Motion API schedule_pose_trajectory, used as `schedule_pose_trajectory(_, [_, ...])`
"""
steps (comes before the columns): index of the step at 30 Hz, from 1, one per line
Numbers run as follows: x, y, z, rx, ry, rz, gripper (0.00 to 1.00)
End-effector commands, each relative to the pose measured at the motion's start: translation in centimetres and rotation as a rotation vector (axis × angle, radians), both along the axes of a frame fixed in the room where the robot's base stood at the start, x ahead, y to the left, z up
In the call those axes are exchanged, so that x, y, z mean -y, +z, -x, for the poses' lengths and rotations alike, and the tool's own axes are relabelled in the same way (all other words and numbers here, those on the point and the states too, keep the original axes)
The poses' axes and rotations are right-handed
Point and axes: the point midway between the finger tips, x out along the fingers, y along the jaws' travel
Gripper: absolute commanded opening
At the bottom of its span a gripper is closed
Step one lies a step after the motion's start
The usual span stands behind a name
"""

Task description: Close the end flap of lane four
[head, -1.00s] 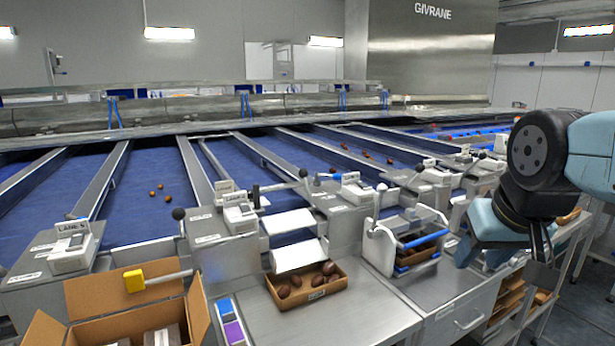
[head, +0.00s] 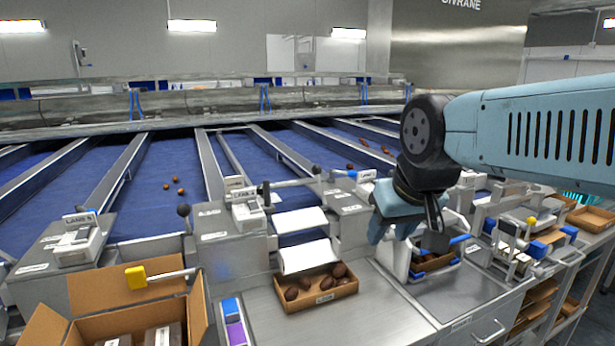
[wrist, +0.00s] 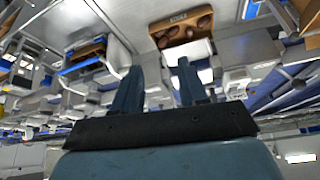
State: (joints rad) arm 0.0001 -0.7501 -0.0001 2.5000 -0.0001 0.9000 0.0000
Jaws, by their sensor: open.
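The lane four sign (head: 244,193) stands on a housing at the lane's lower end. Right of it, two pale panels show: an upper plate (head: 299,220) and a lower plate (head: 307,257), apparently the end flap, sloping down towards a cardboard box of dates (head: 318,301). A black-knobbed lever (head: 316,170) sits above them. My gripper (head: 392,238) hangs to the right of the flap, pointing down, empty. In the wrist view, my gripper (wrist: 157,70) has its fingers apart, with the pale plates (wrist: 188,50) and the date box (wrist: 180,27) beyond them.
A blue-handled device with a tray (head: 432,262) stands right by my gripper. An open carton (head: 150,325) and a yellow-ended rod (head: 136,277) are at the lower left. The steel bench (head: 375,310) in front of the date box is clear.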

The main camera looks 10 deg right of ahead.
Motion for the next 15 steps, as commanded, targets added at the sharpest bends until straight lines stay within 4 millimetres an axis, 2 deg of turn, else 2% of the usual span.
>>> schedule_pose_trajectory(2, [0.0,0.0,0.0,0.000,0.000,0.000,0.44])
schedule_pose_trajectory(5, [0.0,0.3,-0.2,-0.002,0.000,0.001,0.54])
schedule_pose_trajectory(7, [0.0,0.8,-0.8,-0.009,-0.001,0.003,0.60])
schedule_pose_trajectory(8, [0.0,1.1,-1.2,-0.015,-0.001,0.004,0.60])
schedule_pose_trajectory(10, [-1.0,2.1,-2.5,-0.030,-0.005,0.009,0.60])
schedule_pose_trajectory(15, [-1.4,5.4,-7.1,-0.083,-0.007,0.022,0.60])
